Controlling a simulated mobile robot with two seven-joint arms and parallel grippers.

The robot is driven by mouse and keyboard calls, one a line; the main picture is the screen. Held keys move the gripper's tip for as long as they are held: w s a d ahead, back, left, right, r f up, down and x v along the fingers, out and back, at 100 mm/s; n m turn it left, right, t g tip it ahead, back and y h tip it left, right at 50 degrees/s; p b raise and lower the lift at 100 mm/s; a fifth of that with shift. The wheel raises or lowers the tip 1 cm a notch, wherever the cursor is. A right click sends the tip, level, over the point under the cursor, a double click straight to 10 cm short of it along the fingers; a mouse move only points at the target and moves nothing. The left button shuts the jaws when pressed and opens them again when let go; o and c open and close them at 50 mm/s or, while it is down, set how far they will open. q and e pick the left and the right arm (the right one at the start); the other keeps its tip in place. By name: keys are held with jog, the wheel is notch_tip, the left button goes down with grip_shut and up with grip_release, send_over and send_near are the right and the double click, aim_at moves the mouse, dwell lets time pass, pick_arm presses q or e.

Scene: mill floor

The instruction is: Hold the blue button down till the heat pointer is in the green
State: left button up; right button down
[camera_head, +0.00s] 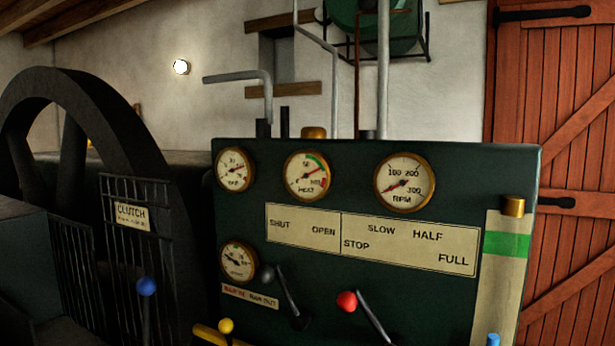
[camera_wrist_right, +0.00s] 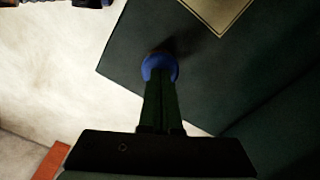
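The heat gauge (camera_head: 307,177) is a round brass-rimmed dial on the dark green panel in the head view. Its red pointer points up and right, near the lower end of the green band; I cannot tell exactly whether it is inside it. In the right wrist view a round blue button (camera_wrist_right: 160,67) sits against a dark surface. My right gripper (camera_wrist_right: 160,82) has its fingers together, and their tips overlap the button's near edge. I cannot tell whether it is pressed. Neither gripper shows in the head view.
A blue-knobbed lever (camera_head: 147,286) stands by the clutch cage (camera_head: 131,216). A light-blue piece (camera_head: 493,340) is cut off at the bottom edge.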

dwell(0.5)
jog(key=shift+r+p, duration=1.5)
jog(key=shift+r, duration=0.95)
jog(key=shift+a+f, duration=0.1)
